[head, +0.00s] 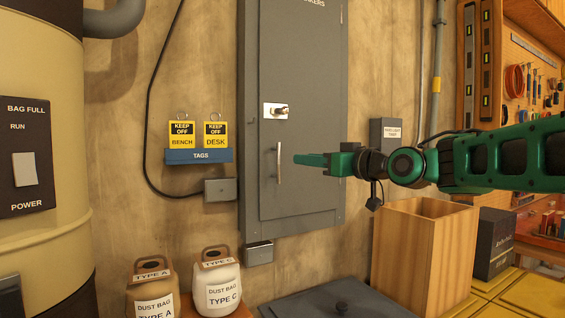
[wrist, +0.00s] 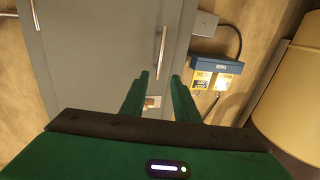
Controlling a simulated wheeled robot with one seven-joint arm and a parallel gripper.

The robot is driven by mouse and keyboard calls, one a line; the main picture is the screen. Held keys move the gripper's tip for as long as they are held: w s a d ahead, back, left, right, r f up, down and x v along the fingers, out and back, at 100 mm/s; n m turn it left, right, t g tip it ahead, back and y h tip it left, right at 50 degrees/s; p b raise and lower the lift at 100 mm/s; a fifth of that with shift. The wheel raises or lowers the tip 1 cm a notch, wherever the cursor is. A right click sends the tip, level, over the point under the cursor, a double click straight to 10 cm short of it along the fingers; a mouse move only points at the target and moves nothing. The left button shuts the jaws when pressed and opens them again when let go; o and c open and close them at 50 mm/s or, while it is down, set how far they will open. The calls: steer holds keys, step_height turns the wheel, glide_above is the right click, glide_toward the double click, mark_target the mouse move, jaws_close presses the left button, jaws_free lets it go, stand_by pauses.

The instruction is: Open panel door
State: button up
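The grey panel door (head: 297,60) is on the wall in the middle of the head view and looks closed. Its upright metal bar handle (head: 278,163) is near its lower left edge. The handle also shows in the wrist view (wrist: 162,50), beyond the fingertips. My gripper (head: 297,160) is in front of the door, right of the handle in the head view. In the wrist view its fingers (wrist: 160,75) are apart and empty.
A blue tag holder (head: 199,156) with yellow tags hangs left of the panel. A wooden bin (head: 395,255) stands below my arm at right. Dust bags (head: 218,285) and a dark lid (head: 335,302) are low in front. A cream cylinder (head: 50,90) fills the left side.

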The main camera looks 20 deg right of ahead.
mark_target(285, 157)
steer(key=x, duration=1)
steer(key=shift+w, duration=0.1)
jaws_close()
